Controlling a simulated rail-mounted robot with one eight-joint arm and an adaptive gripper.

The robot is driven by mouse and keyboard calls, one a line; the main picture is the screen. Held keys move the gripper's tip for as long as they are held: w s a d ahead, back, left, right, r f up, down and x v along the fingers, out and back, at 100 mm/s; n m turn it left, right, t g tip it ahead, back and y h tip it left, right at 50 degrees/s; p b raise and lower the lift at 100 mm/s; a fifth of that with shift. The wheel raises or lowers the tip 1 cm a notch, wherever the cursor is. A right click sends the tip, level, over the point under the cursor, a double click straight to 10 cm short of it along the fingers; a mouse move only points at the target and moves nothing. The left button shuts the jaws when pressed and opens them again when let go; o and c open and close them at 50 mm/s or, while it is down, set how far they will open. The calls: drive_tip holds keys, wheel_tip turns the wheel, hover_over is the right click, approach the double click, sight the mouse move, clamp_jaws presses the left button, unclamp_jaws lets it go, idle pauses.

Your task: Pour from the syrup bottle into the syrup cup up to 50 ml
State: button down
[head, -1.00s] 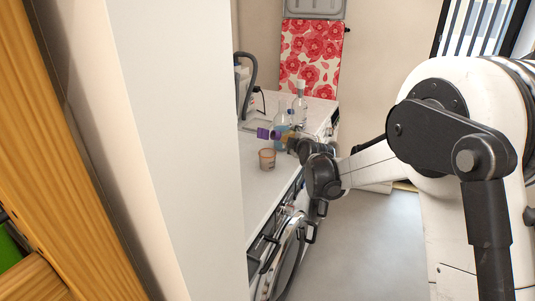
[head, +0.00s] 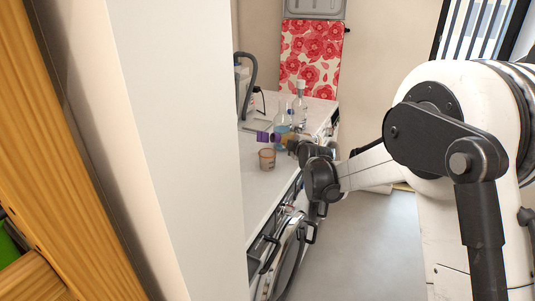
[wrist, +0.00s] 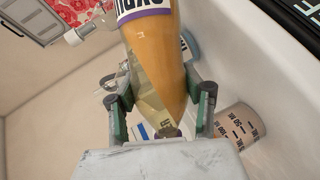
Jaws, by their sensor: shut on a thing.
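My gripper (head: 296,146) is shut on the syrup bottle (wrist: 160,55), a clear bottle with orange syrup and a white and purple label. In the wrist view the bottle lies between both fingers, and its syrup surface runs slantwise. In the head view the bottle shows small, with a purple part (head: 266,137) above the counter, and looks strongly tilted. The syrup cup (head: 267,158), pale with an orange rim, stands on the counter just below the purple part. In the wrist view the cup (wrist: 241,130) shows 50 ML marks. Its inside is hidden, and I cannot see any stream.
Clear bottles (head: 300,108) stand on the white counter (head: 256,194) behind the held bottle. A dark hose or tap (head: 249,78) is at the back left. A washer door (head: 285,262) stands below the counter's front. A white wall panel hides the left side.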

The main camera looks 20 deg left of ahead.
drive_tip(key=shift+f, duration=0.15)
idle(0.3)
drive_tip(key=shift+s+a+n+t+b, duration=0.25)
drive_tip(key=shift+n+t+b, duration=0.15)
drive_tip(key=shift+n+b, duration=0.35)
idle(2.7)
